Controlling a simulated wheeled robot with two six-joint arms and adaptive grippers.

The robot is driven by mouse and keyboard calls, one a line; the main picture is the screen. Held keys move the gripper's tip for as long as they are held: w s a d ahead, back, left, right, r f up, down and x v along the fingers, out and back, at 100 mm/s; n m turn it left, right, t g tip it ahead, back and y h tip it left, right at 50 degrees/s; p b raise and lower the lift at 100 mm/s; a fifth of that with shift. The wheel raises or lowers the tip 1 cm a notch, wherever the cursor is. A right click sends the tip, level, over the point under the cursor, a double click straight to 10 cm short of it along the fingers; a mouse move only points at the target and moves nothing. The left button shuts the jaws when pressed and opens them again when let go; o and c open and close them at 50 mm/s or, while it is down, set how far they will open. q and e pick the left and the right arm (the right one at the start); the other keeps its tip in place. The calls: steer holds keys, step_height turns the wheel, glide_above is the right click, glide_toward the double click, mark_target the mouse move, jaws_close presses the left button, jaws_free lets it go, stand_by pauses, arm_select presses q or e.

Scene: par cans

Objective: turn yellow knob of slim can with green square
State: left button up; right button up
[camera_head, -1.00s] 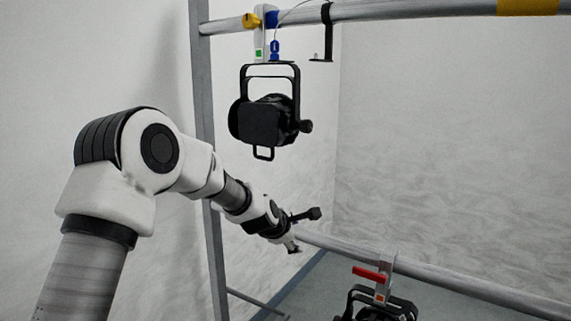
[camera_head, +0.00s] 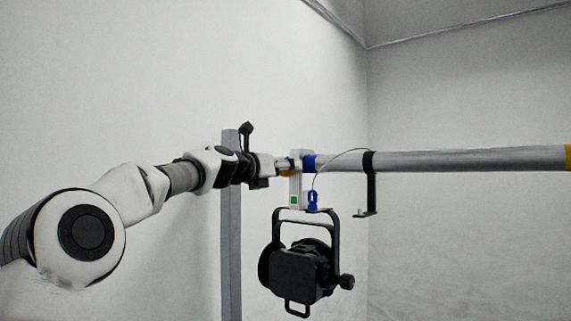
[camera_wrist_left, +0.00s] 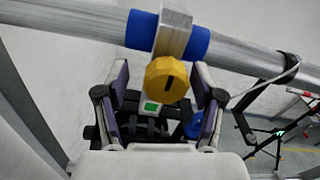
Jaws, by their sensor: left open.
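The slim black par can (camera_head: 297,274) hangs by a pale clamp (camera_head: 296,188) from the upper bar. The clamp bears a green square (camera_head: 294,200), which also shows in the left wrist view (camera_wrist_left: 151,107). In that view the yellow knob (camera_wrist_left: 167,80) faces the camera, with a dark slot across it. My left gripper (camera_head: 281,166) is at the clamp. Its fingers are open, one on each side of the knob, with gaps visible on both sides. In the head view the gripper hides most of the knob. My right gripper is not in view.
The grey upper bar (camera_head: 450,159) runs right from the clamp, with blue sleeves (camera_wrist_left: 199,43) beside it. A blue clip (camera_head: 312,200) with a thin safety cable hangs close by. A black bracket (camera_head: 371,186) hangs further right. A grey post (camera_head: 231,240) stands behind my arm.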

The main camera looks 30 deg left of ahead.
arm_select(q)
steer(key=shift+w+d, duration=0.35)
steer(key=shift+w, duration=0.1)
steer(key=shift+s+r, duration=0.1)
steer(key=shift+s, duration=0.1)
steer(key=c, duration=0.3)
steer(key=shift+s+a, duration=0.1)
steer(key=c, duration=0.9)
steer(key=shift+o, duration=0.2)
steer(key=shift+m, duration=0.3)
